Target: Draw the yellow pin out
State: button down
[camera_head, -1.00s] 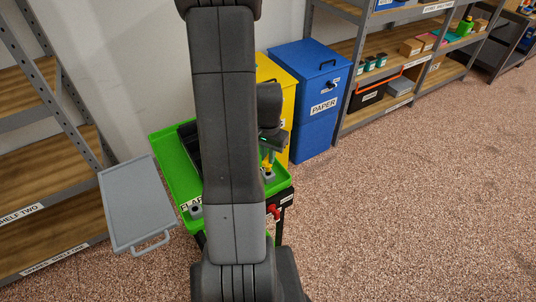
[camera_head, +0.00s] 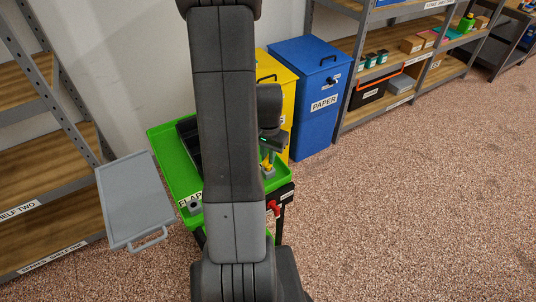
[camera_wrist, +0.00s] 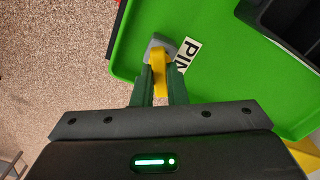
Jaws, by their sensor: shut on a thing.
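The yellow pin (camera_wrist: 159,72) stands between the two dark green fingers of my gripper (camera_wrist: 160,88) in the wrist view. The fingers are shut on it. Its far end is bent and lies at a small grey bracket (camera_wrist: 161,42) near the edge of the green tray top (camera_wrist: 215,75). I cannot tell how deep the pin sits in the bracket. In the head view, my gripper (camera_head: 267,158) is over the right part of the green tray top (camera_head: 163,150), and my arm hides much of it.
A white label lies beside the bracket. A dark bin (camera_wrist: 293,22) stands on the tray top. A grey flap (camera_head: 135,200) hangs at the left and a red handle (camera_head: 273,208) is at the front. Yellow and blue bins (camera_head: 308,90) stand behind. Floor to the right is clear.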

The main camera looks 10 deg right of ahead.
jog(key=shift+f+b, duration=0.6)
jog(key=shift+f, duration=0.2)
jog(key=c, duration=1.4)
grip_release()
jog(key=shift+o, duration=0.2)
notch_tip(320, 180, up, 14)
jog(key=p, duration=0.1)
jog(key=shift+f, duration=0.15)
notch_tip(320, 180, down, 14)
jog(key=shift+r+b, duration=0.1)
jog(key=shift+b, duration=0.35)
jog(key=shift+r, duration=0.25)
